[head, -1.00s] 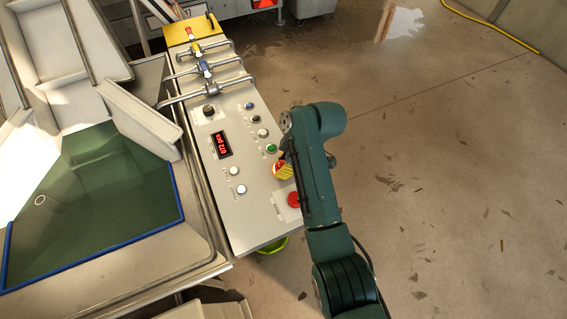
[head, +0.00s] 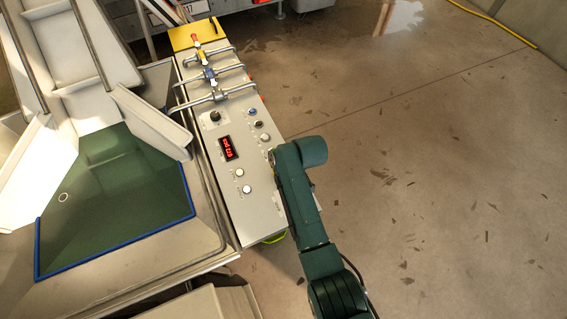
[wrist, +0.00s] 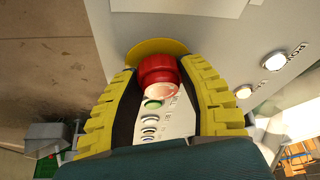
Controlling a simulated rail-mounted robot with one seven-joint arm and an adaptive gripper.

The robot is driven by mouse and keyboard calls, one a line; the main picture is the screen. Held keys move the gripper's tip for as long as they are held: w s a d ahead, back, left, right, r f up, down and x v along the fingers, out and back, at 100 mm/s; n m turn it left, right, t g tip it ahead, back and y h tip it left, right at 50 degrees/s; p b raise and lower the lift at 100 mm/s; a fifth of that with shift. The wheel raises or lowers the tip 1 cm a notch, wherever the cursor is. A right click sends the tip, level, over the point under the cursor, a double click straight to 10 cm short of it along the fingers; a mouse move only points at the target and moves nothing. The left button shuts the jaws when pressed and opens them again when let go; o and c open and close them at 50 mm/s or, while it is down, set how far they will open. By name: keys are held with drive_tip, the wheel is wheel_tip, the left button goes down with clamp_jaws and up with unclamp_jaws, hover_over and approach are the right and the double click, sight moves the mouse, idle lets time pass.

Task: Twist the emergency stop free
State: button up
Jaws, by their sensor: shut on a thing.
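The emergency stop (wrist: 158,70) is a red mushroom button on a round yellow base plate (wrist: 152,47), in the upper middle of the wrist view. My gripper (wrist: 160,72) has two yellow ribbed fingers with dark inner pads. Their tips are closed on the red head, one on each side. The button stands on the grey control panel (head: 254,205). In the head view my arm hides both the button and my fingers.
A green button (wrist: 153,104) and several others stand in a row beyond the stop. White buttons (wrist: 273,62) line the panel's right in the wrist view. Metal pipes with valves (head: 208,73) cross the panel's far end. Open floor (head: 430,150) lies to the right.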

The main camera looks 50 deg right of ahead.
drive_tip(key=shift+m, duration=0.5)
drive_tip(key=o, duration=1.2)
drive_tip(key=v, duration=1.2)
drive_tip(key=shift+a, duration=0.15)
